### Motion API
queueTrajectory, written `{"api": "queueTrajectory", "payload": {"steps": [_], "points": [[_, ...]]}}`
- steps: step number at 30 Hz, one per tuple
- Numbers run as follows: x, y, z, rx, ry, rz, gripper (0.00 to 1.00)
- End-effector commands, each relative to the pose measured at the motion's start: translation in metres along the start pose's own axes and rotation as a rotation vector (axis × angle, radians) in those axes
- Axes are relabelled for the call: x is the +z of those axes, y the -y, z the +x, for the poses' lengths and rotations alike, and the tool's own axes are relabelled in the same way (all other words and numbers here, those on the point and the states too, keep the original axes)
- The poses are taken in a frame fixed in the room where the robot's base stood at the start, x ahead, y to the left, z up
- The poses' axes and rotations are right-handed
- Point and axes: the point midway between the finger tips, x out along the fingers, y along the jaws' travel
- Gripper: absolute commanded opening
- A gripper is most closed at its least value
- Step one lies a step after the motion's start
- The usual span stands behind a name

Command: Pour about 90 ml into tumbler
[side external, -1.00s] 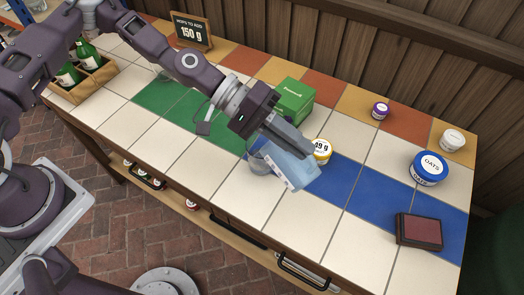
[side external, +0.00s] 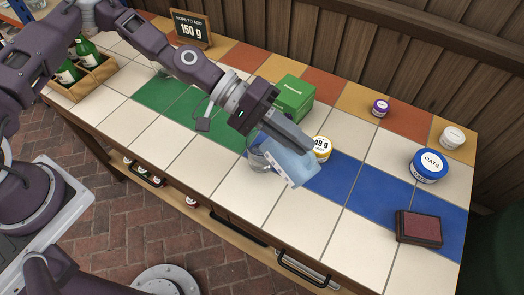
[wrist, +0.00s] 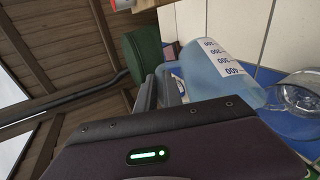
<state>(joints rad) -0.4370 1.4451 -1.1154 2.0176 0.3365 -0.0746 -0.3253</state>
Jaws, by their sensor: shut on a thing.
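My gripper (side external: 304,146) is shut on a pale blue, see-through jug (side external: 292,164) with a white measuring strip. The jug is tipped well over, its lower-left end close to the clear glass tumbler (side external: 257,160). The tumbler stands by the edge of the blue tiles, partly hidden behind the jug. In the wrist view my fingers (wrist: 170,88) hold the jug (wrist: 222,70), with printed numbers facing the camera, and the tumbler (wrist: 301,94) is at the right by its end. I cannot make out a stream or the level in the tumbler.
A blue oats tub (side external: 430,166), a dark red pad (side external: 418,228) and small jars are to the right. A bottle crate (side external: 88,82) is at left. White tiles in front are clear.

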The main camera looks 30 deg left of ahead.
Motion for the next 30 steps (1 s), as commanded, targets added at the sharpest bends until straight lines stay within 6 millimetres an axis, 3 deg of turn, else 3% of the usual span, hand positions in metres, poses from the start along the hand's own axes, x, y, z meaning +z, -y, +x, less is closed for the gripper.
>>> {"api": "queueTrajectory", "payload": {"steps": [4,13,30], "points": [[0.012,0.010,0.032,-0.232,-0.051,0.116,0.00],[0.014,0.021,0.047,-0.354,-0.085,0.163,0.00],[0.014,0.024,0.050,-0.384,-0.093,0.172,0.00]]}}
